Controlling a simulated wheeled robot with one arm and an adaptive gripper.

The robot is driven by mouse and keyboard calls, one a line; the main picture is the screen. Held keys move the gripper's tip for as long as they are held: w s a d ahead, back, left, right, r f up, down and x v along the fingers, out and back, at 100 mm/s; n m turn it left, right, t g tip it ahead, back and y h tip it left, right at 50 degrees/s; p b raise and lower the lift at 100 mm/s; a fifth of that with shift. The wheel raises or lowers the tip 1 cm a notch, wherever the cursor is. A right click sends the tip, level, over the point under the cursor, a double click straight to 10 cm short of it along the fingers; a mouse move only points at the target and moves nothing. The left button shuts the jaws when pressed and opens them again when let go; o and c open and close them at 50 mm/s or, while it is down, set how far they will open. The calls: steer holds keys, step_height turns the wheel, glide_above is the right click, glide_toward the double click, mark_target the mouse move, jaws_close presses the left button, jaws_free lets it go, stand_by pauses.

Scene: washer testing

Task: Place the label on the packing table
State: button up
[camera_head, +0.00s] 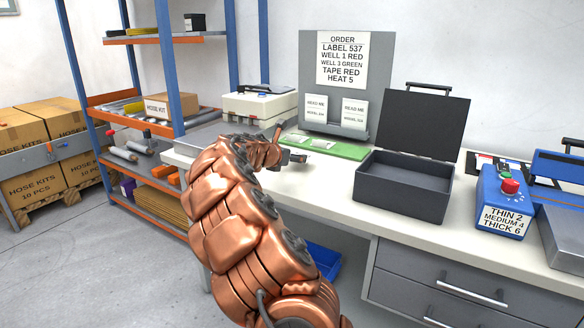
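My copper-coloured arm reaches from the bottom middle of the head view to the packing table (400,228). My gripper (289,143) is at the left part of the table, in front of a green mat (345,150). Its two fingers stand apart, and I see nothing held between them. Small whitish pieces (322,144) lie on the mat just beyond the gripper. They are too small to tell whether one is the label. A sign (342,60) behind the mat reads "LABEL 537".
An open dark case (402,188) stands right of the mat. A blue control box (502,203) with a red button is farther right. A white device (260,104) sits behind my gripper. Shelves (150,38) stand at left. The table's front strip is clear.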

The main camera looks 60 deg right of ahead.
mark_target(292, 173)
steer(key=shift+f+b, duration=0.5)
steer(key=shift+f, duration=1.15)
steer(key=shift+f, duration=0.15)
steer(key=o, duration=0.8)
steer(key=shift+a+r, duration=0.1)
steer(key=shift+r, duration=0.15)
steer(key=p+v, duration=0.2)
steer(key=v, duration=0.8)
steer(key=shift+v, duration=0.9)
steer(key=shift+s+f, duration=0.1)
